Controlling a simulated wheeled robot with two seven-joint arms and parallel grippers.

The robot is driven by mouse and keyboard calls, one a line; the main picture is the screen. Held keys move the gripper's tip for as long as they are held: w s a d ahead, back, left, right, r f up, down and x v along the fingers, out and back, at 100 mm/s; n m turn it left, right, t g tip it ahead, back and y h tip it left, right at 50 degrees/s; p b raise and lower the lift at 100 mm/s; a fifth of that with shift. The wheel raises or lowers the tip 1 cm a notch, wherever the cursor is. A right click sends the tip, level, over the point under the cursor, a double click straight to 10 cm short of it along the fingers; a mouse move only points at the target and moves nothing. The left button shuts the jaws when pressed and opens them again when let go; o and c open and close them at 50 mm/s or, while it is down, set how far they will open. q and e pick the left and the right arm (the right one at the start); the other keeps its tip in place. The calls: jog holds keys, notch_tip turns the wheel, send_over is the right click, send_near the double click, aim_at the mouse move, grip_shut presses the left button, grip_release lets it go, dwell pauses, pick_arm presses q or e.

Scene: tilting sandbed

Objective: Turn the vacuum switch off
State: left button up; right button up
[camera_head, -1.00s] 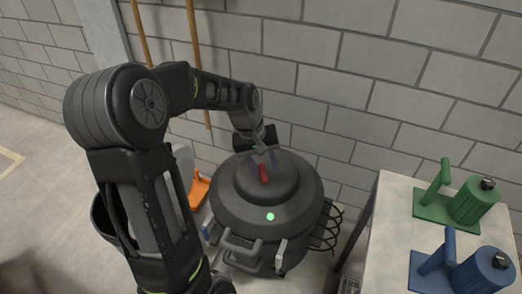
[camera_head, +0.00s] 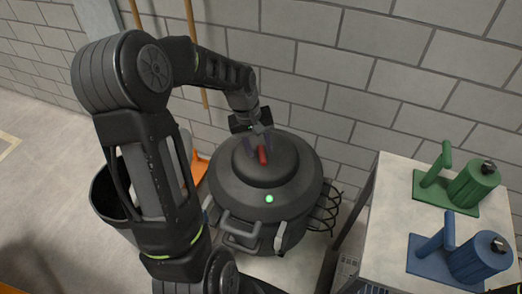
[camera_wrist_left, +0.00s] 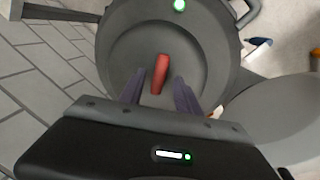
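The dark grey vacuum (camera_head: 230,192) stands on the floor by the wall, with a round raised lid. A red switch (camera_head: 262,155) sits on top of the lid, and a green light (camera_head: 269,198) glows on its front. My left gripper (camera_head: 258,142) is above the lid at the switch. In the left wrist view the red switch (camera_wrist_left: 160,74) lies between the tips of the open left gripper (camera_wrist_left: 160,92), with gaps on both sides. The green light (camera_wrist_left: 179,5) shows at the top there. My right gripper is not in view.
A pale table (camera_head: 388,205) at the right holds a green tool (camera_head: 470,187) and a blue tool (camera_head: 478,260). A black wire rack (camera_head: 328,208) is beside the vacuum. An orange dustpan-like object (camera_head: 200,168) and wooden poles (camera_head: 190,20) are by the wall.

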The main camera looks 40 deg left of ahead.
aim_at(262, 157)
pick_arm(q)
jog(key=shift+w+d+f, duration=0.1)
jog(key=shift+f, duration=0.6)
jog(key=shift+w+d+f, duration=0.1)
jog(key=shift+f, duration=0.55)
grip_shut()
